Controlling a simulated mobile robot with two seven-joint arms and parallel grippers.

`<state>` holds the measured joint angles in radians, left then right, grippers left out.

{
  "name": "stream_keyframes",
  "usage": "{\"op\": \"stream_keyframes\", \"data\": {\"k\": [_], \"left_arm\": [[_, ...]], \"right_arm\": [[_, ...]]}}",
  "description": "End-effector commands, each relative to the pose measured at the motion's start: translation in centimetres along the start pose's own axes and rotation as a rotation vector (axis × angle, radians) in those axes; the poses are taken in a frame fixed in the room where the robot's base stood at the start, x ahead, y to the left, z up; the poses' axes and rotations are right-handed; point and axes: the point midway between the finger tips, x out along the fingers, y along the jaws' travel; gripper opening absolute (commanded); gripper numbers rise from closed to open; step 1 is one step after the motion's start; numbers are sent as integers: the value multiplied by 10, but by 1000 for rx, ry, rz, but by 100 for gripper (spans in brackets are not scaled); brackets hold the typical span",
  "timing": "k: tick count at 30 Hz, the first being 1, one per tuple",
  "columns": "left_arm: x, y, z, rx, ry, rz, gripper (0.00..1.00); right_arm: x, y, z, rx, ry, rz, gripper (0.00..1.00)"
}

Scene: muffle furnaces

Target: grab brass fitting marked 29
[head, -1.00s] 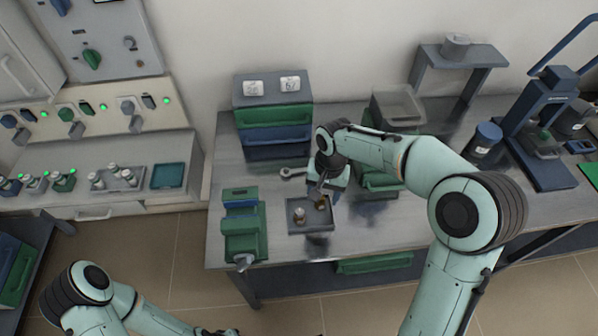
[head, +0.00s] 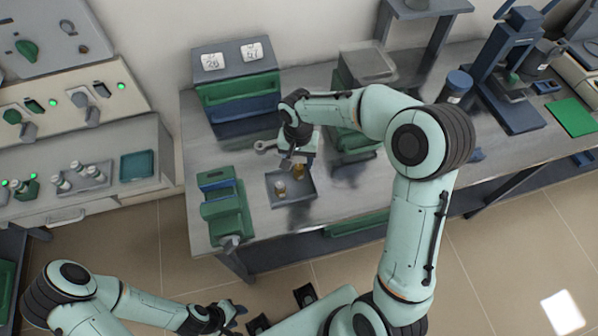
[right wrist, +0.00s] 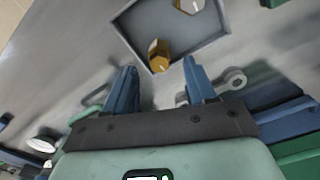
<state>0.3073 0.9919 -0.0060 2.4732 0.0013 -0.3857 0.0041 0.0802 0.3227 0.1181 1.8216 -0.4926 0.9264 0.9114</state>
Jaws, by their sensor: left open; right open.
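A grey square tray (head: 306,194) stands on the metal bench, holding two small fittings. A brass fitting (head: 299,173) is in its far part, and a paler fitting (head: 281,187) is nearer the left. I cannot read a number on either. In the right wrist view the brass fitting (right wrist: 159,52) stands just beyond my open right gripper (right wrist: 162,72), between the lines of its blue fingers and apart from them. The other fitting (right wrist: 187,5) is cut by the top edge. In the head view my right gripper (head: 292,164) is above the tray's far edge. My left gripper (head: 232,312) is open and empty, low, off the bench.
A green and blue vise-like device (head: 225,212) stands left of the tray. A wrench (head: 265,146) lies behind it. A drawer box (head: 237,90) with two number tags is at the back left; a green and grey block (head: 362,70) is behind my right arm.

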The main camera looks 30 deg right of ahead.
Motion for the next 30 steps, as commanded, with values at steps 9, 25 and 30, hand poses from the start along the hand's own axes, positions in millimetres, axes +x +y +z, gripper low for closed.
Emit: {"op": "stream_keyframes", "data": {"k": [9, 25, 30], "left_arm": [[-1, 1, -1, 1, 1, 0, 43], [-1, 1, -1, 0, 1, 0, 43], [-1, 1, -1, 1, 1, 0, 43]], "right_arm": [[35, 2, -2, -1, 0, 0, 55], [34, 2, -2, -1, 1, 0, 0], [33, 2, -2, -1, 2, -1, 0]]}}
